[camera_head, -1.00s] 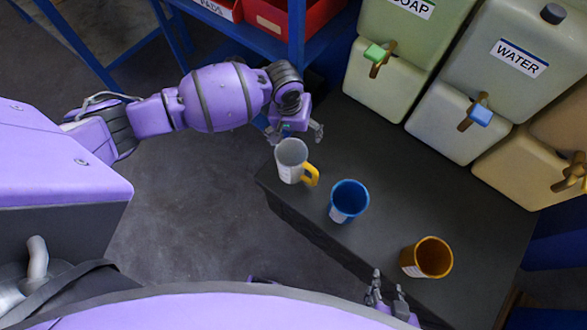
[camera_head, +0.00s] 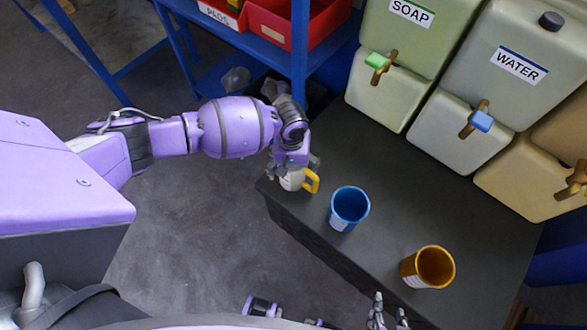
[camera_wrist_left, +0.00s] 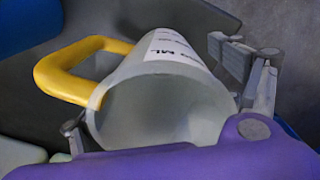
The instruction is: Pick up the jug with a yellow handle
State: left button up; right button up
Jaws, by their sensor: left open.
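The jug with a yellow handle (camera_head: 291,181) is pale grey and stands on the near left corner of the dark table. My left gripper (camera_head: 292,167) is over it and hides its top. In the left wrist view the jug (camera_wrist_left: 165,108) shows its open mouth, a white ML label and the yellow handle (camera_wrist_left: 60,73) at left. The fingers of the left gripper (camera_wrist_left: 158,95) are open, one on each side of the jug; I cannot tell whether they touch it. My right gripper (camera_head: 390,311) is at the bottom edge, fingers apart and empty.
A blue jug (camera_head: 349,208) and an orange-brown jug (camera_head: 428,267) stand to the right on the table (camera_head: 400,210). Soap (camera_head: 420,35) and water (camera_head: 520,60) tanks with taps line the back. A blue shelf with red bins (camera_head: 270,25) stands behind my left arm.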

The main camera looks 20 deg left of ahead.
pick_arm(q)
jog(key=shift+c, duration=0.5)
jog(key=c, duration=1.1)
